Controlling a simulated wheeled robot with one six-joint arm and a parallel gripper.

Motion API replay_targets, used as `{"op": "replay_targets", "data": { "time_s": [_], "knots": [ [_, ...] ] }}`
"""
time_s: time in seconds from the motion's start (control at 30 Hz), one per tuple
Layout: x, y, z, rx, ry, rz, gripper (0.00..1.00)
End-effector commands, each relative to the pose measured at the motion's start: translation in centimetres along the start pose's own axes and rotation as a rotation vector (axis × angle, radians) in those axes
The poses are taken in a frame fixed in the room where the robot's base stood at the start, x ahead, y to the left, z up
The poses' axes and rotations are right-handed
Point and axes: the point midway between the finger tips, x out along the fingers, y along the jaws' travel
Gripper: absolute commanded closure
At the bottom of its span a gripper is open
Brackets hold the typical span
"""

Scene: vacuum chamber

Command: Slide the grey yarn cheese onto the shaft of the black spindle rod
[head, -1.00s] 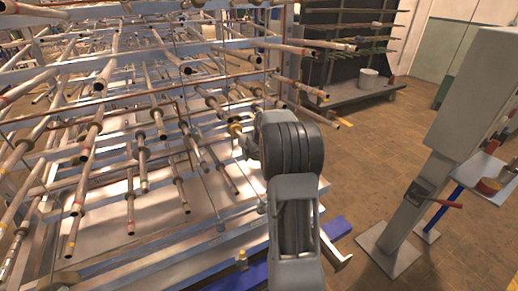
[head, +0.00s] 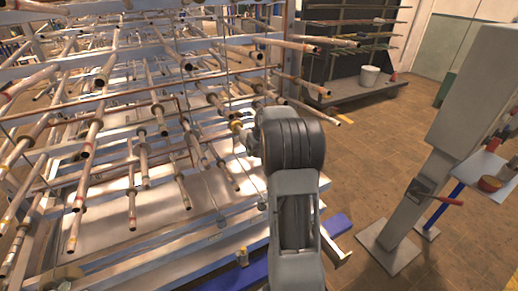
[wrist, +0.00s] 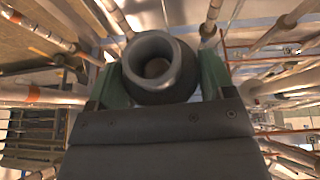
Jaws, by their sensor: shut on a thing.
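The grey yarn cheese (wrist: 160,91) is a thick hollow ring in the wrist view, its open bore facing my camera. My gripper (wrist: 160,76) is shut on it, one green finger at each side. A tan patch shows through the bore; I cannot tell what it is. In the head view my own arm hides most of the gripper and the cheese. I cannot single out the black spindle rod among the many rods, nor tell whether the cheese touches one.
A rack (head: 135,215) with many protruding rods fills the left and middle, close around my gripper. A grey post (head: 440,150) stands at the right. A white bucket (head: 370,76) sits on a low shelf at the back. Brown floor is open between them.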

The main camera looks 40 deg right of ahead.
Motion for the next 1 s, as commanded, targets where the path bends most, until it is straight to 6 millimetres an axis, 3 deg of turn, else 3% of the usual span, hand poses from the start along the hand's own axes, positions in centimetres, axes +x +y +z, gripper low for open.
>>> {"op": "replay_targets", "data": {
  "time_s": [1.0],
  "knots": [
    [2.2, 0.0, -4.6, -0.002, 0.0, 0.0, 0.58]
  ]
}}
